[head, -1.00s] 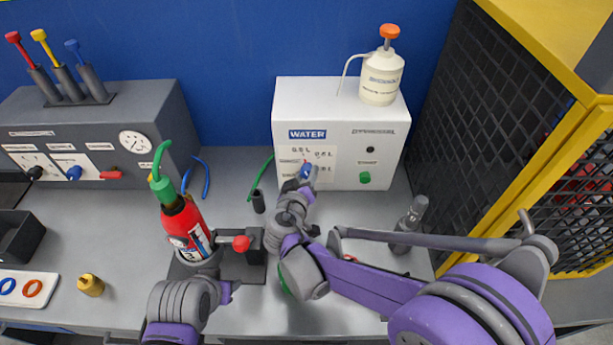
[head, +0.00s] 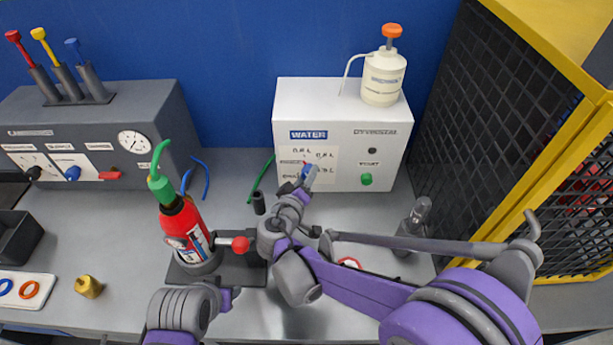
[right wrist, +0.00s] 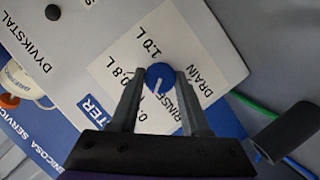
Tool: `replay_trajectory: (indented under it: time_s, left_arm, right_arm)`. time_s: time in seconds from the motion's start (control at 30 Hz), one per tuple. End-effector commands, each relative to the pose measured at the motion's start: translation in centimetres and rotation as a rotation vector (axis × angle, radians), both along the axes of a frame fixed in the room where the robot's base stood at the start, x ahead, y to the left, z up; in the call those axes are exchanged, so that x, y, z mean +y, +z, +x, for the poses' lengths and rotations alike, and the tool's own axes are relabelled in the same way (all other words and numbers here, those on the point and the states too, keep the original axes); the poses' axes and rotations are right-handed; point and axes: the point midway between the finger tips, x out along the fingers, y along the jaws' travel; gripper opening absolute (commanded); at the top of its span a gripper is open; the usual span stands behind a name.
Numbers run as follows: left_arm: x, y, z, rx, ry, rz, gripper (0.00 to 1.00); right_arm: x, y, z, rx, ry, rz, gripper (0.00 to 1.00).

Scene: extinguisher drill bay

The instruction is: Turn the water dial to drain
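The white water station (head: 345,110) stands against the blue back wall. Its blue water dial (head: 307,171) is on the front, mostly behind my right gripper (head: 312,176) in the head view. In the right wrist view, the dial (right wrist: 160,77) sits between the two fingertips of my right gripper (right wrist: 160,73), which appear to press its sides. The dial's white mark points towards the gripper palm, away from the DRAIN label (right wrist: 206,82). Labels for RINSE and litre amounts surround the dial. My left wrist shows at the bottom of the head view; its fingers are hidden.
A red extinguisher (head: 184,228) with a green hose stands in a dark stand left of my right arm. A green button (head: 366,179) is right of the dial. A white pump bottle (head: 383,78) stands on the station. A yellow-framed mesh cage (head: 500,120) bounds the right side.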

Motion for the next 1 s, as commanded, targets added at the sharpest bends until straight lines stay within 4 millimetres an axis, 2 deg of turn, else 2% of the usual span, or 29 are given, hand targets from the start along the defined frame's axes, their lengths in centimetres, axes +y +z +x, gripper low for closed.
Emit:
replay_trajectory:
  time_s: [0.03,0.13,0.17,0.43,0.53,1.0]
  left_arm:
    - [0.0,0.0,0.0,0.0,0.0,0.0,0.5]
    - [0.0,0.0,0.0,0.0,0.0,0.0,0.5]
    - [0.0,0.0,0.0,0.0,0.0,0.0,0.5]
    - [0.0,0.0,0.0,0.0,0.0,0.0,0.5]
    - [0.0,0.1,0.0,-0.001,0.0,0.0,0.5]
    - [0.0,1.5,0.5,-0.01,0.0,0.0,0.5]
  right_arm:
    - [0.0,0.0,0.0,0.0,0.0,0.0,0.55]
    - [0.0,0.0,0.0,0.001,0.001,0.0,0.73]
    - [0.0,0.0,0.0,0.0,0.0,0.0,0.76]
    - [0.0,0.1,0.0,0.0,0.0,0.001,0.76]
    - [0.0,0.7,0.0,0.0,0.0,0.001,0.76]
    - [0.0,8.8,0.0,-0.001,0.0,0.001,0.76]
